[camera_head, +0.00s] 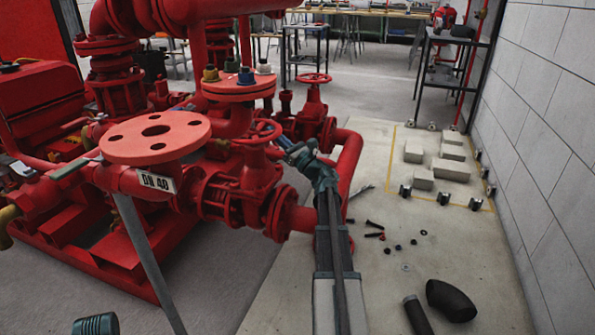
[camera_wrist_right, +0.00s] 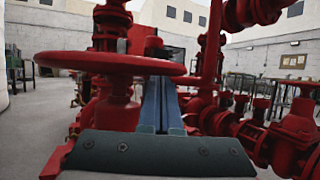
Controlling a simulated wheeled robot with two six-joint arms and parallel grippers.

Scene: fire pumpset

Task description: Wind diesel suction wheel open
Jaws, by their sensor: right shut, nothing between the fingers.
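A red handwheel (camera_head: 258,131) sits on a red valve in the middle of the head view. My right gripper (camera_head: 286,143) is just to its right, shut and empty. In the right wrist view the wheel (camera_wrist_right: 107,64) is large, with its rim seen nearly edge-on and its stem (camera_wrist_right: 118,105) below. The blue fingers of my right gripper (camera_wrist_right: 162,95) lie together right of the stem, their far ends under the rim's right part in the picture. I cannot tell whether they touch it.
A second red handwheel (camera_head: 313,79) stands behind. A wide red flange (camera_head: 155,137) on a DN 40 pipe is to the left. Loose bolts (camera_head: 374,229) and a black elbow (camera_head: 451,300) lie on the floor at right. Pale blocks (camera_head: 451,169) lie by the wall.

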